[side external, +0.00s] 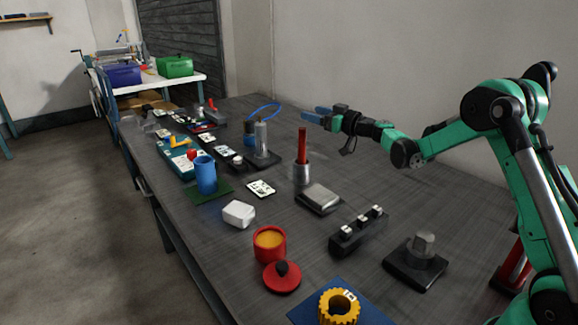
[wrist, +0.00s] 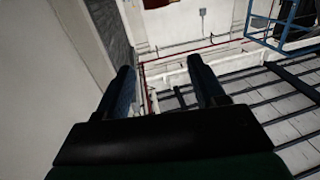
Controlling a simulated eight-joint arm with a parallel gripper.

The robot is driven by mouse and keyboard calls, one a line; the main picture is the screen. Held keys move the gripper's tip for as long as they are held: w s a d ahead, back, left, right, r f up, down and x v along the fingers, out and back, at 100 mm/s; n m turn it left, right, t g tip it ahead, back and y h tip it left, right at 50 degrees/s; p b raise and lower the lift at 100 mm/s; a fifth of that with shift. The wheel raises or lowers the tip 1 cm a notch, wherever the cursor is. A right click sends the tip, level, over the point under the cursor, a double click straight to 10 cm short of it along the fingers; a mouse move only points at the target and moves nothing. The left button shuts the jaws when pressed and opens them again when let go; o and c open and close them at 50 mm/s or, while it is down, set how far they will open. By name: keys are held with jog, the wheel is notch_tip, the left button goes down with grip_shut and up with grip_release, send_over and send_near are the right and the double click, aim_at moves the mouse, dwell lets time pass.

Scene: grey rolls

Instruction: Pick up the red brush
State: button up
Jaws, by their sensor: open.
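An upright red rod (side external: 302,145) stands in a silver holder (side external: 301,173) on the dark table, in the side external view. A smaller red upright piece (side external: 211,104) shows farther back. I cannot tell from its shape which of these, if either, is the red brush. My gripper (side external: 315,114) is raised above the table's far right side, behind the red rod and apart from it. Its blue fingers point left, away from my arm. In the wrist view my gripper (wrist: 160,82) is open, with nothing between its fingers. No brush shows there.
A blue cup (side external: 205,175), a red pot (side external: 269,244) with orange contents, a red lid (side external: 282,277), a white block (side external: 238,214) and a yellow gear (side external: 339,307) stand on the table. A dark three-post block (side external: 358,230) is at the right. Small gaps separate them.

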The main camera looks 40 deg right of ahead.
notch_tip(320, 180, down, 5)
send_over(302, 155)
jog(key=w, duration=0.3)
jog(key=shift+s+d+f, duration=0.1)
jog(key=shift+s+f, duration=0.1)
jog(key=shift+f, duration=0.05)
grip_shut()
